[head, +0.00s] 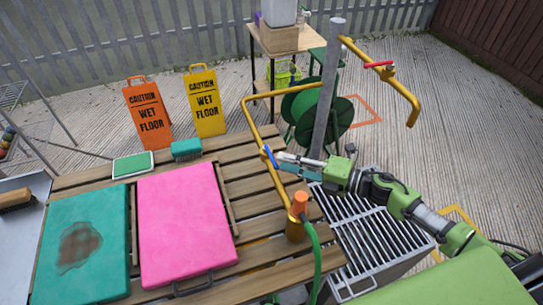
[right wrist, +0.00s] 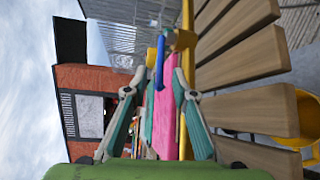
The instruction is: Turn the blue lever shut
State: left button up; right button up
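The blue lever (head: 270,156) sits on a yellow pipe (head: 254,122) that rises beside the slatted wooden table. In the right wrist view the blue lever (right wrist: 160,63) stands lengthwise on its brass valve, just beyond my fingertips and between their lines. My right gripper (head: 279,162) comes in from the right, close to the lever, with its fingers apart. The right gripper (right wrist: 158,78) also shows open and empty in the wrist view. Whether a fingertip touches the lever I cannot tell. My left gripper is not in view.
A red-handled tap (head: 380,65) is on another yellow pipe behind a grey post (head: 327,90). An orange-topped fitting with a green hose (head: 299,205) stands near my right arm. Pink (head: 185,225) and teal (head: 85,240) boards lie on the table. A metal grate (head: 375,240) is below.

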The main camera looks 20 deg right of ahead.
aim_at(273, 159)
jog(key=x, duration=0.5)
jog(key=shift+p, duration=0.35)
grip_shut()
